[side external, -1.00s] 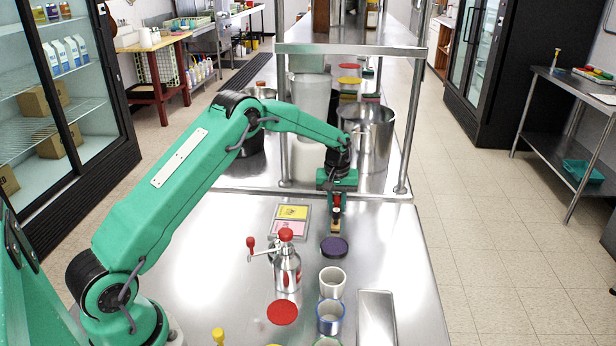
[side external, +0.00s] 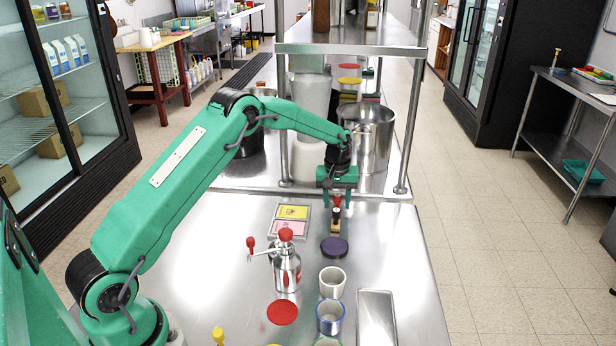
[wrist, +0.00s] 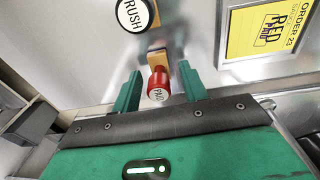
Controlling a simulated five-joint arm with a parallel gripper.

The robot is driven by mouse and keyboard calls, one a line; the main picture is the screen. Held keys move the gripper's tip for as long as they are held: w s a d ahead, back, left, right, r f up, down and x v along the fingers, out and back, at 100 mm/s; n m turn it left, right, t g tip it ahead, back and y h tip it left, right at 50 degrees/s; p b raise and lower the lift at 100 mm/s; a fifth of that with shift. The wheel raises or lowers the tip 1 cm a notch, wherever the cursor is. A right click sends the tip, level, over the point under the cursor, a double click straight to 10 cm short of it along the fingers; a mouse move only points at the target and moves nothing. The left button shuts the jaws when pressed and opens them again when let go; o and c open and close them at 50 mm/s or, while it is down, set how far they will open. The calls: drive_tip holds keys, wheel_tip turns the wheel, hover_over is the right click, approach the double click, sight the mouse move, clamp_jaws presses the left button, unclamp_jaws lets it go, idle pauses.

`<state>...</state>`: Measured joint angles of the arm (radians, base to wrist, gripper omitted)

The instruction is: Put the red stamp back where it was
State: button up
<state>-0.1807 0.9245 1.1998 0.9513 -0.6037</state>
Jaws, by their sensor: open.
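The red stamp (side external: 337,199), with a red handle marked PAID and a wooden base, stands on the steel counter below my gripper (side external: 336,192). In the wrist view the red stamp (wrist: 158,84) shows between the two green fingers of my gripper (wrist: 160,90). The fingers are spread, with clear space on both sides of the handle. A black-handled stamp (wrist: 136,14) marked RUSH stands close beyond it in the wrist view; in the side view this black stamp (side external: 336,214) is just in front of the red one. The underside of the red stamp is hidden.
A tray with yellow and pink order pads (side external: 292,212) lies to the left. A dark purple round pad (side external: 334,247), a steel bottle with red knobs (side external: 287,266), cups (side external: 332,282) and a red disc (side external: 282,312) stand nearer. A shelf post (side external: 404,160) rises behind right.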

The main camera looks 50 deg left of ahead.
sight(337, 198)
drive_tip(key=r, duration=1)
drive_tip(key=shift+s+d+r, duration=0.3)
drive_tip(key=shift+r, duration=0.25)
drive_tip(key=s+d+r+m+t, duration=0.1)
drive_tip(key=s+d+r+m, duration=0.15)
drive_tip(key=s+r, duration=0.5)
drive_tip(key=s+d+r+m+t, duration=0.15)
drive_tip(key=s+d+r, duration=0.25)
drive_tip(key=s+r, duration=0.4)
drive_tip(key=s+d+f+m+t, duration=0.1)
drive_tip(key=s+d+m, duration=0.1)
drive_tip(key=s, duration=0.8)
drive_tip(key=s+d+f+m+t, duration=0.1)
drive_tip(key=s+f+m, duration=0.1)
drive_tip(key=s, duration=0.9)
drive_tip(key=shift+d+f+m, duration=0.2)
drive_tip(key=shift+d+m, duration=0.2)
drive_tip(key=shift+m, duration=0.1)
